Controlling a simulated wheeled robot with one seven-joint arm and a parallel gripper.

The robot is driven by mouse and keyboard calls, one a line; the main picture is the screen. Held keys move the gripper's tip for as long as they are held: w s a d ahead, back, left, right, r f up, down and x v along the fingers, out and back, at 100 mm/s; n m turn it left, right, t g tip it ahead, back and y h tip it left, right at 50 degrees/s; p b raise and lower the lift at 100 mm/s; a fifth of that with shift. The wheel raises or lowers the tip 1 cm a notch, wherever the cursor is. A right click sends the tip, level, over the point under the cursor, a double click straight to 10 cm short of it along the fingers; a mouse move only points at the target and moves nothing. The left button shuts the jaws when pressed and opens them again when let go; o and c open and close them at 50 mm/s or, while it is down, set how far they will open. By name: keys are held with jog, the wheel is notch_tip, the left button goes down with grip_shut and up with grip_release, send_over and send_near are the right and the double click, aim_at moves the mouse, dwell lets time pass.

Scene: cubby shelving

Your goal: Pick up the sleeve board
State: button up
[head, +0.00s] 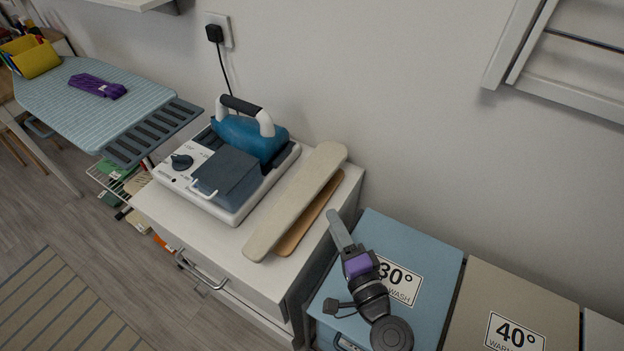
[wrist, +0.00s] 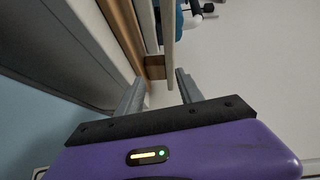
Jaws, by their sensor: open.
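The sleeve board has a long beige padded top (head: 295,203) over a brown wooden base (head: 308,218) and lies on the white cabinet. In the wrist view its pale top (wrist: 168,35) and brown wood (wrist: 125,30) show edge-on ahead of the fingers. My gripper (head: 334,216) is just right of the board's right side in the head view, apart from it as far as I can tell. In the wrist view my gripper (wrist: 160,82) is open, with nothing between its fingertips. In the head view the fingers overlap, so their gap is hidden.
A steam iron station (head: 228,165) stands left of the board on the white cabinet (head: 160,205). A blue 30° bin (head: 432,255) lies under my arm, beside a beige 40° bin (head: 545,300). An ironing board (head: 80,100) is at upper left. The wall (head: 400,130) is close behind.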

aim_at(314, 197)
jog(key=shift+m+y, duration=0.4)
jog(key=shift+m, duration=0.2)
jog(key=w+a, duration=0.1)
jog(key=w+a+r, duration=0.1)
jog(key=w, duration=0.1)
jog(key=w+a+r, duration=0.1)
jog(key=w, duration=0.1)
jog(key=shift+a, duration=0.35)
jog(key=shift+x, duration=3.4)
jog(key=shift+f, duration=0.1)
jog(key=shift+c, duration=0.4)
grip_shut()
jog(key=shift+d, duration=0.1)
